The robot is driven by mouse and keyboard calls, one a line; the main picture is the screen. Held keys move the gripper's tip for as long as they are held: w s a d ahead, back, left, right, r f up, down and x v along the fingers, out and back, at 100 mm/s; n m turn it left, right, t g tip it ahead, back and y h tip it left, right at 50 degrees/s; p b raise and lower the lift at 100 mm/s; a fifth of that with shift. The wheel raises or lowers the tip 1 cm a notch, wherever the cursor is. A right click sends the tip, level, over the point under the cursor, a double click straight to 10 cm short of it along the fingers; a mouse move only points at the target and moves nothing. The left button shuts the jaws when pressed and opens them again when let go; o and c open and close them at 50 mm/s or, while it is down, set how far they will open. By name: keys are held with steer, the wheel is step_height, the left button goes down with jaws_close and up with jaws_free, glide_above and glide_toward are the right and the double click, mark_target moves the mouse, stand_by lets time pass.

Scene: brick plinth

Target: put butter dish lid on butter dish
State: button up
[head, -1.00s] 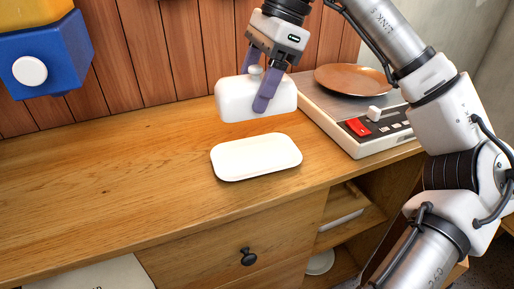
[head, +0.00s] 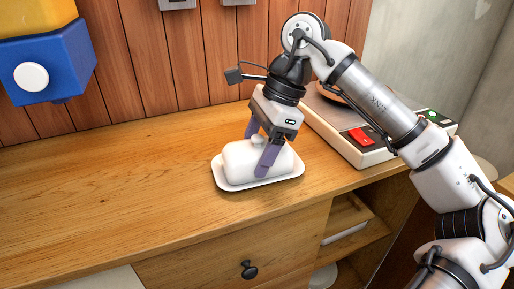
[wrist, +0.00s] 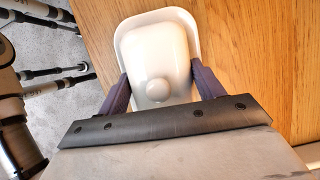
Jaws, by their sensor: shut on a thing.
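The white butter dish lid (head: 242,160) is upright over the white butter dish (head: 231,184), within its rim in the head view. I cannot tell whether it rests fully on the dish or is just above it. My gripper (head: 260,152) is shut on the lid, with a purple finger on either side of it. In the wrist view the lid (wrist: 157,49) with its round knob lies inside the rim of the dish (wrist: 124,32), and my gripper (wrist: 158,90) straddles it near the knob.
A record player (head: 345,138) with a red switch stands right of the dish, partly behind my arm. A blue and yellow object (head: 52,65) is at the upper left. The wooden top (head: 120,180) is clear on the left. Its front edge lies below the dish.

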steer(key=shift+f, duration=0.15)
steer(key=o, duration=1.1)
steer(key=shift+r, duration=0.3)
steer(key=p+v, duration=0.2)
steer(key=v, duration=0.9)
steer(key=shift+w+d+r, duration=0.1)
steer(key=shift+d+r, duration=0.15)
steer(key=shift+r, duration=0.05)
